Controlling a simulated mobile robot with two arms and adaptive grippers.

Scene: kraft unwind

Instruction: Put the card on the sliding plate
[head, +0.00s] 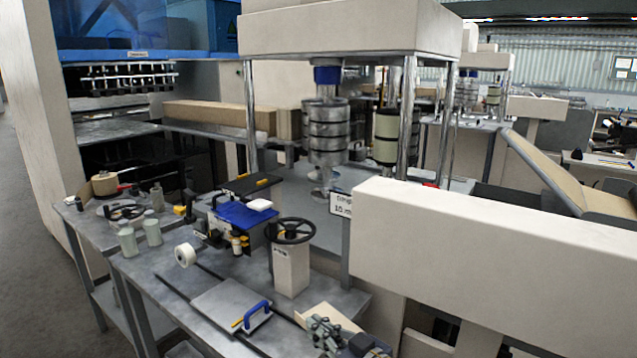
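The sliding plate (222,301) is a flat grey plate lying across two dark rails on the front workbench. A blue handle (257,315) stands at its near right edge. A pale cream flat piece (330,316), which looks like the card, is just right of the plate, at the bench's front right. My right gripper (322,333) is at the bottom of the view, in front of this piece and covering part of it. Its fingers are small and overlap the piece, so I cannot tell whether they grip it. My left gripper is out of view.
A black handwheel (290,231) on a pale pedestal stands behind the plate. A white tape roll (185,255) and a blue-topped device (245,214) are farther back. A large pale machine beam (490,265) blocks the right side.

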